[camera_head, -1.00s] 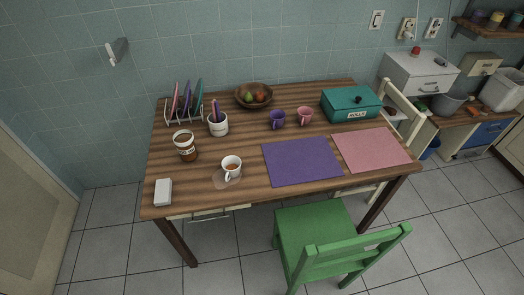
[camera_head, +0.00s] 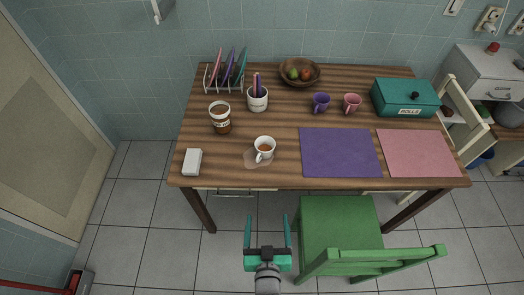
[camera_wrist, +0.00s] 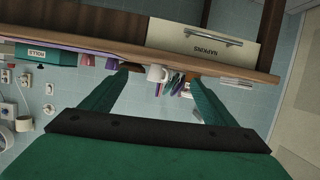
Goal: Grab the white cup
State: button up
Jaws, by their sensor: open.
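The white cup (camera_head: 264,148) stands upright on the wooden table (camera_head: 230,174) near its front edge, with a brown drink inside. Its handle points to the lower left, and a brownish round patch (camera_head: 251,158) lies under and beside it. My gripper (camera_head: 267,222) is in front of the table, apart from the cup, with its two teal fingers spread and nothing between them. The wrist view is upside down; there the white cup (camera_wrist: 157,73) shows beyond the gap between the fingers (camera_wrist: 160,82), at the table edge.
A green chair (camera_head: 335,225) stands close right of my gripper.

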jog(key=w+r, duration=0.1)
jog(key=w, duration=0.9)
jog(key=m+h, duration=0.1)
send_near(265, 142)
jog(key=shift+g, duration=0.4)
jog(key=v, duration=0.5)
jog(key=shift+w+d+r, duration=0.15)
jog(key=shift+r, duration=0.25)
jog(key=shift+w+a, duration=0.25)
jog(key=shift+w, duration=0.4)
jog(key=x, duration=0.2)
jog(key=d+x, duration=0.1)
jog(key=x, duration=0.1)
jog(key=shift+f, duration=0.15)
jog(key=shift+a+x, duration=0.15)
jog(key=shift+x, duration=1.25)
jog(key=shift+a+x, duration=0.2)
jog(key=shift+x, duration=1.2)
jog(key=shift+d+f, duration=0.1)
jog(key=shift+f, duration=0.1)
jog(key=c, duration=1.1)
jog(key=shift+c, duration=0.6)
jog(key=shift+s+d+r, duration=0.1)
